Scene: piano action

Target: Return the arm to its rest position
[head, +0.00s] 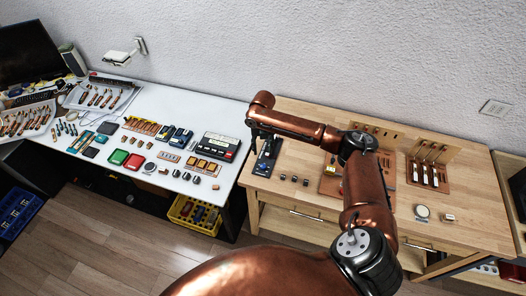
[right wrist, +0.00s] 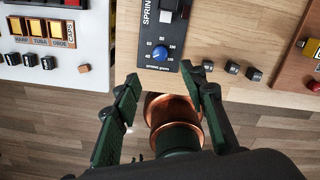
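My right arm, copper-coloured, reaches over the wooden workbench (head: 470,205) in the head view. Its gripper (head: 254,138) hangs at the bench's left end, close to a dark spring gauge (head: 266,158). In the right wrist view the two dark fingers of the gripper (right wrist: 163,78) are spread apart with nothing held between them. A copper link of my own arm shows behind the gap. The gauge with its blue dial (right wrist: 160,53) lies just beyond the fingertips, and I see no contact. My left arm and gripper are not in view.
Several small dark blocks (head: 294,179) lie right of the gauge. A tool rack (head: 428,172) and a round tin (head: 422,212) stand further right. A white table (head: 216,118) with keypads and parts is at left. A yellow crate (head: 194,214) sits on the floor below.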

